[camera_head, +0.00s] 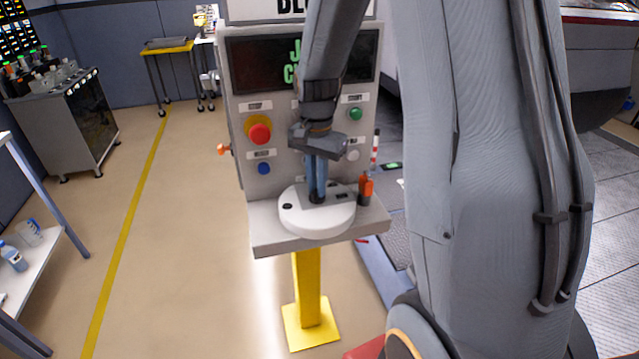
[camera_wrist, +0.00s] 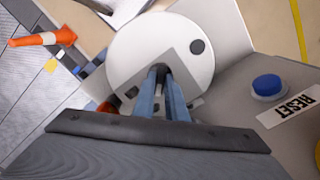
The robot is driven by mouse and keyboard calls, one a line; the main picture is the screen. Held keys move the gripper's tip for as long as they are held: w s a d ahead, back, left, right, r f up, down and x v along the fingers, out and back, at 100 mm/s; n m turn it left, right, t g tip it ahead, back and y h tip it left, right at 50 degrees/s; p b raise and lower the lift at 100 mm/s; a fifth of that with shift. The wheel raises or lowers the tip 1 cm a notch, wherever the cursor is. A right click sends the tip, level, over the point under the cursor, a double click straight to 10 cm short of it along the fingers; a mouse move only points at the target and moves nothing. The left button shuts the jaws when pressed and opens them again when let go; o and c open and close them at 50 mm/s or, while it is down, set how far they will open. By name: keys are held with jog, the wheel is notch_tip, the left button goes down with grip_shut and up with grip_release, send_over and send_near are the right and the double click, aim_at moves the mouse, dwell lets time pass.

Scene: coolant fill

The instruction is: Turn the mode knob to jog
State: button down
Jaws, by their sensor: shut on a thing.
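My gripper (camera_head: 317,196) points down at a white round disc (camera_head: 303,222) on the panel's shelf. Its blue fingers are close together, shut on a small dark upright part (camera_wrist: 160,68) at the disc's middle, mostly hidden by the fingertips. I cannot read any mode or jog marking, so I cannot tell whether this part is the mode knob. The control panel (camera_head: 241,110) stands behind my gripper. My wrist hides the panel's middle. The disc (camera_wrist: 125,48) also fills the upper middle of the wrist view.
A red stop button (camera_head: 259,131), a green button (camera_head: 355,114) and a blue reset button (camera_head: 264,168) are on the panel. An orange object (camera_head: 366,186) stands beside the disc on the right. The floor left of the yellow post (camera_head: 307,285) is clear.

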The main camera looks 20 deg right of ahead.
jog(key=c, duration=1.8)
grip_release()
jog(key=shift+r+b, duration=1.05)
jog(key=shift+r, duration=2.9)
